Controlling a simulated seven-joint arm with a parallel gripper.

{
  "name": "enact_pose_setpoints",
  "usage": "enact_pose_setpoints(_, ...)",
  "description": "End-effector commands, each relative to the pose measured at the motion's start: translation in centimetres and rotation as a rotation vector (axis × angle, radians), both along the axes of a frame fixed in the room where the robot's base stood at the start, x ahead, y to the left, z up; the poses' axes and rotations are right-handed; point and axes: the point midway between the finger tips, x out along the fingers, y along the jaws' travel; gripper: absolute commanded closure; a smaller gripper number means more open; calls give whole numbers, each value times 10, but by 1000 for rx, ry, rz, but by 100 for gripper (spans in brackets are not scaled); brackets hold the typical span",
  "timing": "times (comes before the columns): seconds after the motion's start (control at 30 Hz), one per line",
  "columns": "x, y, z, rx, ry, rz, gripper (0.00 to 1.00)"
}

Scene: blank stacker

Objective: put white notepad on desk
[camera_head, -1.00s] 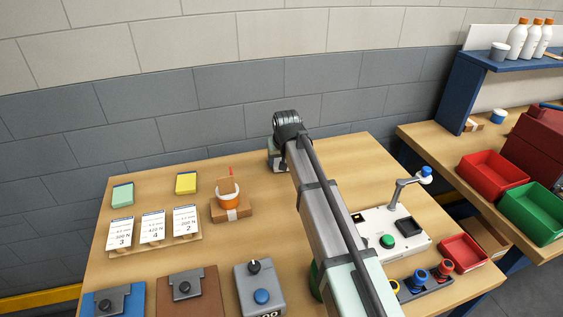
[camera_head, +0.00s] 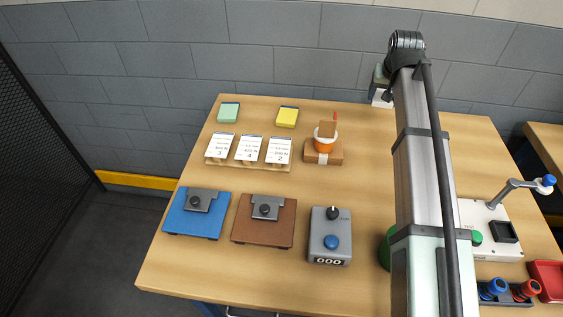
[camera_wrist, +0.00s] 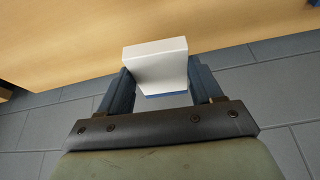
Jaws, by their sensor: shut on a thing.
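A white notepad (camera_wrist: 156,58) with a blue strip at its lower edge sits between the two dark fingers of my gripper (camera_wrist: 160,85) in the wrist view. My gripper is shut on it. In the head view my gripper (camera_head: 381,80) is at the desk's back edge, right of the orange cup, with the white notepad (camera_head: 382,98) showing below it. The wooden desk (camera_head: 365,190) lies beneath and in front. I cannot tell whether the notepad touches it.
A green pad (camera_head: 228,113) and a yellow pad (camera_head: 287,118) lie at the back left. Three cards (camera_head: 249,149) lie on a board. Blue (camera_head: 190,224) and brown (camera_head: 262,236) clipboards and a grey counter box (camera_head: 330,249) are in front.

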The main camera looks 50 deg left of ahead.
Motion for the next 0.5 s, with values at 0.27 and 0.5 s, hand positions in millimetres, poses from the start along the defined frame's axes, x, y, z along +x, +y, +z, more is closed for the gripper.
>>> enact_pose_setpoints(0.27,-80,75,-2,0,0,131,66)
enact_pose_setpoints(0.5,-154,139,-4,0,0,246,66)
